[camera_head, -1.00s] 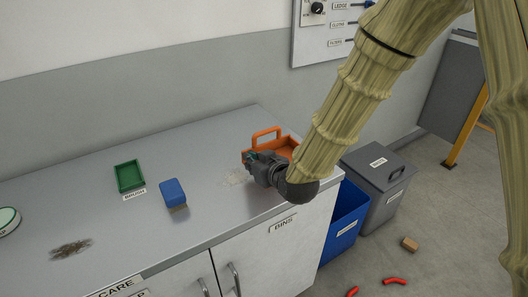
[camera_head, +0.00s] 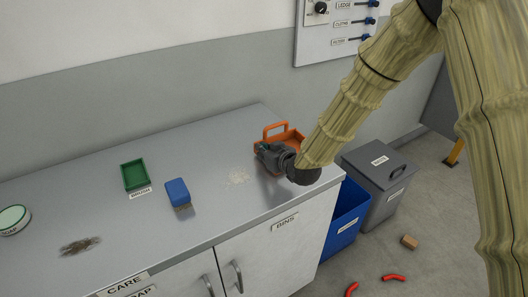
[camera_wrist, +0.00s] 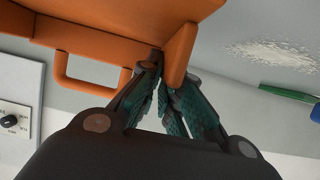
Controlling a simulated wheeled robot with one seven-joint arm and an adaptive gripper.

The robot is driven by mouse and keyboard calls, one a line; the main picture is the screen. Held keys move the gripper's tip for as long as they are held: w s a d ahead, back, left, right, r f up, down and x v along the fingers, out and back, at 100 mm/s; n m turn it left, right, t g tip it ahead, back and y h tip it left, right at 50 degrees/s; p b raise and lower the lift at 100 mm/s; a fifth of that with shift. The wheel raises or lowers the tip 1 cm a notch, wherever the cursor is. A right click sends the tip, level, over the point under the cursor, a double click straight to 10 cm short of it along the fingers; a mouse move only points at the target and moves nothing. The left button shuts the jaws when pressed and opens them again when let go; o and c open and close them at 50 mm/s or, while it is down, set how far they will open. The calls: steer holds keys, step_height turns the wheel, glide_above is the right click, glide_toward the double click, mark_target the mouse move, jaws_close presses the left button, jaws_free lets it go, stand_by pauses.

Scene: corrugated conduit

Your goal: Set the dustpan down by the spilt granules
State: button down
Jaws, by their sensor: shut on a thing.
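The orange dustpan (camera_head: 292,138) is at the right end of the counter, its loop handle standing up at the back. My gripper (camera_head: 264,150) is at its left front side. In the wrist view my gripper (camera_wrist: 163,88) is shut on the dustpan's edge (camera_wrist: 179,55). I cannot tell whether the dustpan touches the counter. The spilt pale granules (camera_head: 238,176) lie on the counter just left of my gripper, apart from the dustpan; they also show in the wrist view (camera_wrist: 272,54).
Red pieces (camera_head: 394,277) lie on the floor.

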steer(key=shift+f, duration=0.4)
steer(key=shift+f, duration=0.2)
steer(key=c, duration=1.6)
jaws_free()
steer(key=shift+r, duration=0.2)
steer(key=b+v, duration=0.2)
steer(key=v, duration=1)
